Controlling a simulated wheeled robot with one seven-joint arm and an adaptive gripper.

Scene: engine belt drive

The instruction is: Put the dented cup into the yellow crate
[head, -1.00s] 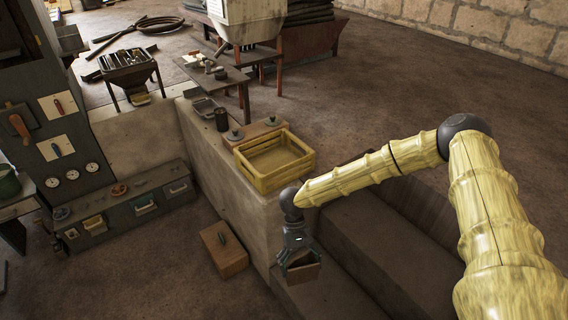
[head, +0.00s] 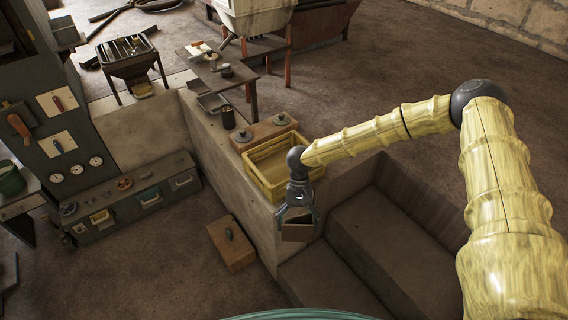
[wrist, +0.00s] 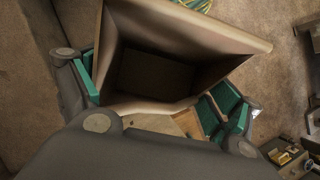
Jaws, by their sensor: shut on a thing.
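My gripper (head: 297,218) is shut on a brown, open-topped, angular vessel, which I take to be the dented cup (head: 296,233). In the wrist view the cup (wrist: 180,95) shows its wide mouth and dark inside, with the green-padded fingers on either side of it. The yellow crate (head: 257,175) is slatted and open-topped and stands on the pale wall ledge. My gripper and the cup are at the crate's near right side in the head view, in front of it. The wrist covers the crate's right part. The visible crate floor looks empty.
A wooden box (head: 232,246) lies on the floor below. Stone steps (head: 375,240) drop away at the right. A green rim (head: 305,314) shows at the bottom edge.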

